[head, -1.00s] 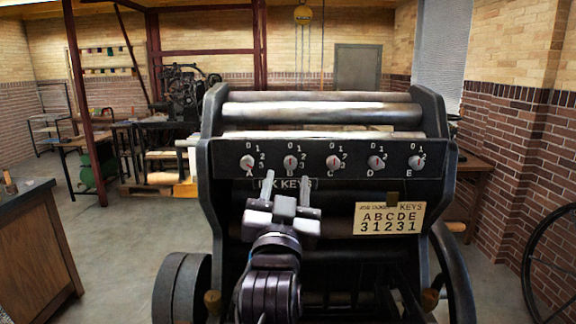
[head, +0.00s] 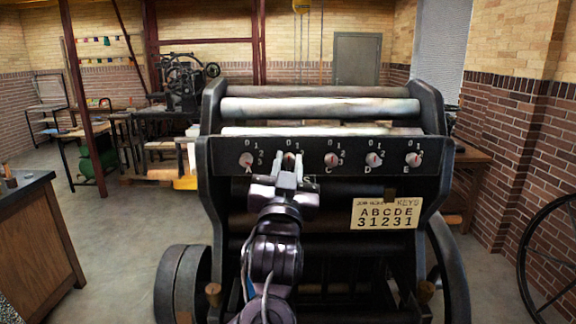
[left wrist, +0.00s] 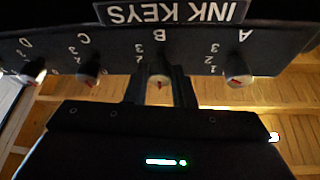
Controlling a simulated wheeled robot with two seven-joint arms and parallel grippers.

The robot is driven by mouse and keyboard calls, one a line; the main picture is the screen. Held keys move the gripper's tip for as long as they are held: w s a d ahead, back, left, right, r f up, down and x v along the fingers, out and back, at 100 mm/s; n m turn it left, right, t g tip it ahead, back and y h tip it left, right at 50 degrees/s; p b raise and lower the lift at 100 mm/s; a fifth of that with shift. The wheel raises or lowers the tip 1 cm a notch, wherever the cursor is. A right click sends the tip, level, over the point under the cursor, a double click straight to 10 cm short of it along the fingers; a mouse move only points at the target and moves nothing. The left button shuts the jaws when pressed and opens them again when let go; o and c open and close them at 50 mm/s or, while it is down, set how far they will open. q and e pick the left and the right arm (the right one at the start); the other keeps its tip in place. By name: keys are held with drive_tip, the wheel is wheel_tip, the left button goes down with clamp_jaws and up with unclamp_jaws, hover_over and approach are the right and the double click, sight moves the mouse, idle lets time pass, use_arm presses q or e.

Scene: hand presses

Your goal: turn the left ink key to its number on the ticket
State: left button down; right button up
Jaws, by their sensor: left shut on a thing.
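A row of round white ink keys with red marks sits on the dark panel (head: 440,170) of the press, lettered A to E. Key A (head: 246,160) is leftmost and has nothing on it. My left gripper (head: 289,159) is at key B, with its fingers shut on it. In the left wrist view the two fingers stand on either side of key B (left wrist: 158,82), and key A (left wrist: 237,68) is apart from them. The ticket (head: 386,213) reads A 3, B 1, C 2, D 3, E 1. My right gripper is out of view.
Key C (head: 331,160) is close to the right of my left gripper. The INK KEYS plate (left wrist: 172,12) is partly hidden by my arm in the head view. A wooden cabinet (head: 38,245) stands at the left and a large wheel (head: 540,270) at the right.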

use_arm(q)
drive_tip(key=shift+m, duration=0.5)
drive_tip(key=m+h+p, duration=0.1)
drive_tip(key=m, duration=0.1)
drive_tip(key=m+g+h+p, duration=0.1)
drive_tip(key=m, duration=0.2)
drive_tip(key=shift+a+r+h, duration=0.15)
drive_tip(key=shift+h, duration=0.15)
drive_tip(key=shift+m+g+h+p, duration=0.35)
drive_tip(key=shift+m+p, duration=0.15)
drive_tip(key=shift+m, duration=0.65)
drive_tip(key=shift+m+g+h+p, duration=0.35)
drive_tip(key=shift+m+p, duration=0.1)
drive_tip(key=shift+m, duration=0.7)
drive_tip(key=c, duration=1.2)
unclamp_jaws()
drive_tip(key=shift+c, duration=0.2)
drive_tip(key=shift+s, duration=0.1)
